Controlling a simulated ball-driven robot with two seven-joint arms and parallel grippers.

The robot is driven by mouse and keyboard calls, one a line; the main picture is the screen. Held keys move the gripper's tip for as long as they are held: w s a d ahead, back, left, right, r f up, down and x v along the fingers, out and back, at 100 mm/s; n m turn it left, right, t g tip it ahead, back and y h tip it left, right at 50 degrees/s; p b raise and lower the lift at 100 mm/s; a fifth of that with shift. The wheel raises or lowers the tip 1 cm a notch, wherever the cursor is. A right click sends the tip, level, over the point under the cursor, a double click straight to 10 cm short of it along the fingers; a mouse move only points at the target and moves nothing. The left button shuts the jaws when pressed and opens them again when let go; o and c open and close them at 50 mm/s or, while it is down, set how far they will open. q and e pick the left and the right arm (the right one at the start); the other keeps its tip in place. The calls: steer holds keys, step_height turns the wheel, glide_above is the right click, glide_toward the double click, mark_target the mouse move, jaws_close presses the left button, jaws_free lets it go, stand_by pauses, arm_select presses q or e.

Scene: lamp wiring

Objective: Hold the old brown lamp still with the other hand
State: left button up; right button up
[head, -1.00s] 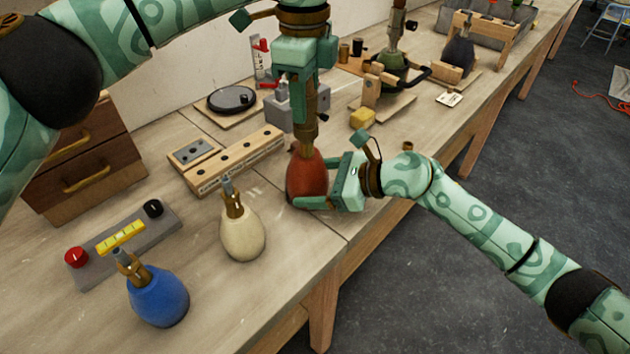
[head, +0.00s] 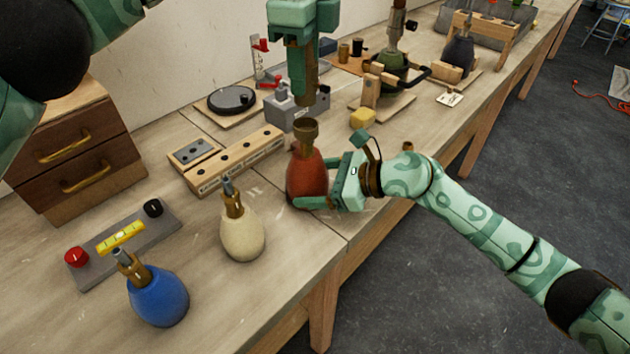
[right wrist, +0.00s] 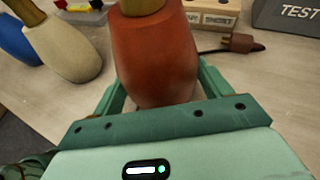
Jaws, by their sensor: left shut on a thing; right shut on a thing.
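The old red-brown lamp (head: 306,178) stands upright on the bench, its brass neck (head: 306,131) open at the top. My right gripper (head: 322,188) is shut around its body from the right. The right wrist view shows the lamp (right wrist: 155,60) between both fingers. My left gripper (head: 303,98) points down just above the neck, apart from it. It is shut on a small brownish part, mostly hidden between its fingers.
A cream lamp (head: 242,236) and a blue lamp (head: 158,296) stand at front left. A wooden block with holes (head: 228,160), a grey box (head: 296,108) and a yellow sponge (head: 363,118) are close by. A brown plug (right wrist: 240,42) lies behind the lamp.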

steer(key=o, duration=1.1)
